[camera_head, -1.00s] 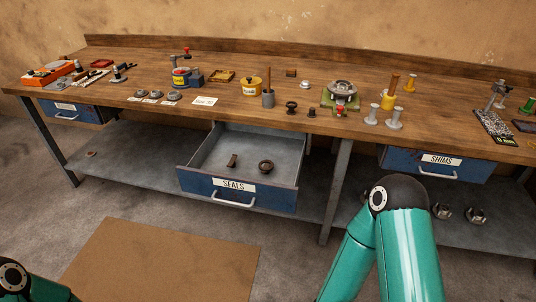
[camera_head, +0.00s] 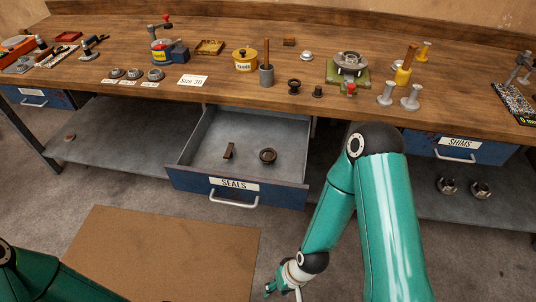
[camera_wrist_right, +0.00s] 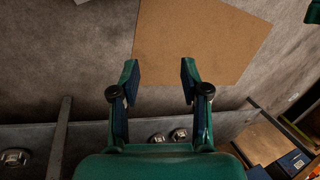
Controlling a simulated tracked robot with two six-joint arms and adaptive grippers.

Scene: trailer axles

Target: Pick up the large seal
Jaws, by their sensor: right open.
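The open drawer labelled SEALS (camera_head: 235,188) juts out below the bench. Inside lie two dark seals, apart from each other: a round ring-shaped one (camera_head: 268,156) lying flat at the right, and a narrow brown one (camera_head: 229,150) at the left that seems to stand on edge. I cannot tell for certain which is the large seal. My right gripper (camera_head: 283,290) is low in front of the drawer, clear of both seals. In the right wrist view its fingers (camera_wrist_right: 159,73) are wide open and empty, above the floor. My left gripper is out of view.
The bench top (camera_head: 210,95) above the drawer carries several parts and tools. A closed drawer labelled SHIMS (camera_head: 458,149) is at the right. Metal hubs (camera_head: 447,185) sit on the lower shelf. A brown mat (camera_head: 160,255) lies on clear floor.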

